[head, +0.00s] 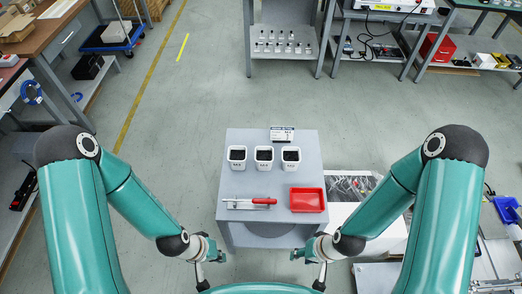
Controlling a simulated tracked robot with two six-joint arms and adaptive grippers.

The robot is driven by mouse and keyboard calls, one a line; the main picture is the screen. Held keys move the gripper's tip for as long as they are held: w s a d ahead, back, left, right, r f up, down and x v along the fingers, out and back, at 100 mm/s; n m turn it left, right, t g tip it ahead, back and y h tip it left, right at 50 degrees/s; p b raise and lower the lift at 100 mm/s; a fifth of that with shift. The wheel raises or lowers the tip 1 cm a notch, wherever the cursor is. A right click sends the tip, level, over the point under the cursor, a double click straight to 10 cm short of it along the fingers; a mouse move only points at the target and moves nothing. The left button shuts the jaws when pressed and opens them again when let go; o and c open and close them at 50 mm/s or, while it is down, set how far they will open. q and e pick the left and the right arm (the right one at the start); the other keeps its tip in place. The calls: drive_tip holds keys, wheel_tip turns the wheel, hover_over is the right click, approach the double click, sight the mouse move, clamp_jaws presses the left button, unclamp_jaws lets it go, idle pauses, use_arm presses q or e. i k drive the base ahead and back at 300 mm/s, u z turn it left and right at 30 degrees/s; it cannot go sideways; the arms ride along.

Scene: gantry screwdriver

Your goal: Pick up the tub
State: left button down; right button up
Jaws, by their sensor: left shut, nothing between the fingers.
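A shallow red open tub (307,200) sits on the front right of a small grey table (262,138). Three white square containers with dark tops, the left one (237,157), the middle one (264,158) and the right one (291,158), stand in a row behind it. My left gripper (211,268) is shut and empty, in front of the table's left front corner. My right gripper (308,268) is in front of the table's right side, apart from the red tub and with nothing visible in it; its finger gap is too small to judge.
A red-handled tool (264,201) lies on a white holder left of the red tub. A small sign (282,134) stands at the table's back. A white bin of mixed parts (352,186) is right of the table.

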sight(263, 155)
drive_tip(key=u, duration=0.45)
drive_tip(key=i, duration=0.35)
drive_tip(key=z, duration=2.15)
drive_tip(key=k, duration=1.6)
drive_tip(key=u, duration=0.45)
drive_tip(key=i, duration=1)
drive_tip(key=u, duration=0.1)
